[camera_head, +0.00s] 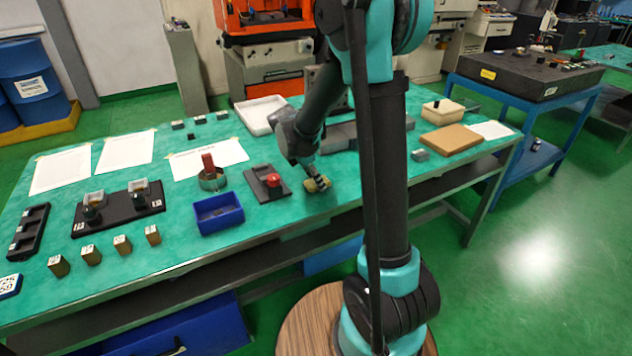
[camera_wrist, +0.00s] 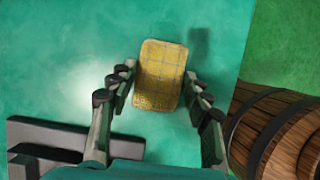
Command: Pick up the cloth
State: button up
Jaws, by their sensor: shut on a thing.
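The cloth is a small yellow pad with a grid of lines. In the head view the cloth (camera_head: 318,185) is at the table's front part, right of the black plate with a red piece. In the wrist view the cloth (camera_wrist: 161,72) sits between my fingers, its far end beyond the fingertips. My gripper (camera_wrist: 160,88) is shut on the cloth, one finger on each side. In the head view my gripper (camera_head: 316,178) points down at the table. A dark shadow shows beside the cloth; I cannot tell whether the cloth touches the table.
The black plate with a red piece (camera_head: 255,178) lies close on the left. A blue bin (camera_head: 232,221) stands further left. A brown board (camera_head: 452,139) and a grey block (camera_head: 420,155) lie to the right. The green tabletop (camera_head: 338,198) around the cloth is clear.

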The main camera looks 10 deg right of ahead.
notch_tip(320, 180, up, 20)
dwell(0.5)
jog(key=shift+f, duration=0.15)
jog(key=o, duration=0.3)
jog(key=shift+c, duration=1.4)
